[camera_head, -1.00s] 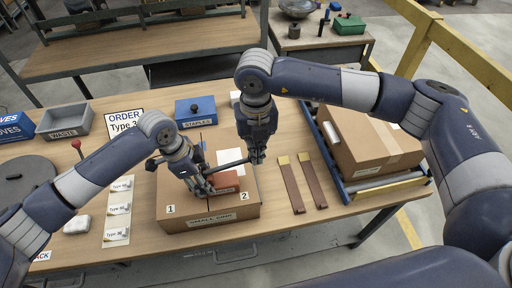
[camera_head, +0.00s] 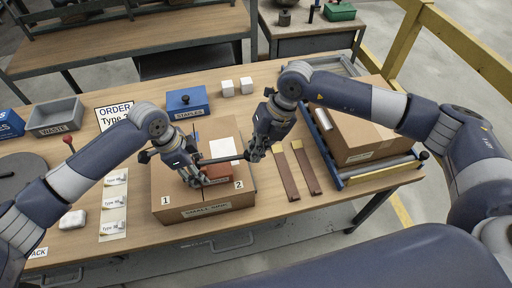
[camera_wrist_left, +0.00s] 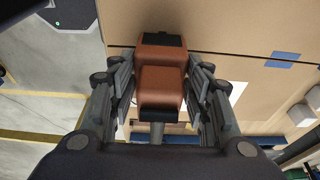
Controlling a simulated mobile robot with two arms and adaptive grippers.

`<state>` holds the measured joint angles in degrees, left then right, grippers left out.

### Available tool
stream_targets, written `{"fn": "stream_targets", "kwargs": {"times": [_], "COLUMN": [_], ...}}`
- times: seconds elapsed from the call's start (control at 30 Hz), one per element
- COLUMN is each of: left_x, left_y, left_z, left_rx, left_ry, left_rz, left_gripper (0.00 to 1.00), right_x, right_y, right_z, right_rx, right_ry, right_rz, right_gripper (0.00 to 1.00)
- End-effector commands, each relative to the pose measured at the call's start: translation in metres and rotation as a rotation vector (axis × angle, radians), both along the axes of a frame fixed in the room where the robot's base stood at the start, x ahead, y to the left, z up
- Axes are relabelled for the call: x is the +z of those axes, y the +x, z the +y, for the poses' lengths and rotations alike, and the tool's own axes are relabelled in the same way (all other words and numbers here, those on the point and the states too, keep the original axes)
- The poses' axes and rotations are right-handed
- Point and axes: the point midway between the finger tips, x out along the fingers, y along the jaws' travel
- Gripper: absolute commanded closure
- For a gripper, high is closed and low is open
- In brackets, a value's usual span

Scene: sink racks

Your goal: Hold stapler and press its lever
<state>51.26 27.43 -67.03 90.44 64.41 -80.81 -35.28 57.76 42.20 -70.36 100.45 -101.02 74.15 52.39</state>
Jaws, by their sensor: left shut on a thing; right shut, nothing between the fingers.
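The stapler (camera_head: 217,173) has an orange-brown body and a long dark lever (camera_head: 222,158) that extends to the right. It is over the cardboard box (camera_head: 205,212), near the printed 2. My left gripper (camera_head: 198,180) is shut on the stapler body. In the left wrist view the stapler (camera_wrist_left: 160,85) sits between both fingers (camera_wrist_left: 160,100), with a black part at each end. My right gripper (camera_head: 254,156) is shut and empty, beside the lever's right end. I cannot tell whether they touch.
A blue staples box (camera_head: 187,103) and two white cubes (camera_head: 237,86) stand behind. Two brown strips (camera_head: 285,174) lie to the right, before a roller rack with a large carton (camera_head: 355,130). A grey waste bin (camera_head: 55,117) is at the left.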

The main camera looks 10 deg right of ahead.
Motion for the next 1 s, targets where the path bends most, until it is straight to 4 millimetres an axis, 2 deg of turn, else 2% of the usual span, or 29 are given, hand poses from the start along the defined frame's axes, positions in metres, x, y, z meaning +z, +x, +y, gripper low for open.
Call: {"fn": "stream_targets", "kwargs": {"times": [0.1,0.27,0.37,0.7,0.8,1.0], "left_x": [0.0,0.0,0.0,-0.001,-0.001,-0.001], "left_y": [-0.001,-0.001,-0.001,-0.001,-0.001,-0.001], "left_z": [-0.001,-0.002,-0.001,-0.001,-0.001,0.0], "left_rx": [-0.003,-0.004,-0.003,-0.002,-0.002,-0.002], "left_ry": [-0.003,-0.003,-0.003,-0.001,-0.001,0.0], "left_rz": [0.001,0.002,0.001,0.001,0.001,0.0], "left_gripper": [0.76,0.76,0.76,0.76,0.76,0.76], "right_x": [-0.005,0.004,0.02,0.096,0.113,0.131], "right_y": [-0.003,-0.003,-0.002,-0.001,-0.001,-0.001], "right_z": [-0.001,-0.004,-0.01,-0.033,-0.038,-0.044], "right_rx": [0.002,0.0,0.0,-0.001,-0.001,-0.001], "right_ry": [-0.006,-0.006,-0.005,-0.001,0.0,-0.001], "right_rz": [0.01,0.009,0.004,-0.003,-0.002,-0.001], "right_gripper": [1.0,1.0,1.0,1.0,1.0,1.0]}}
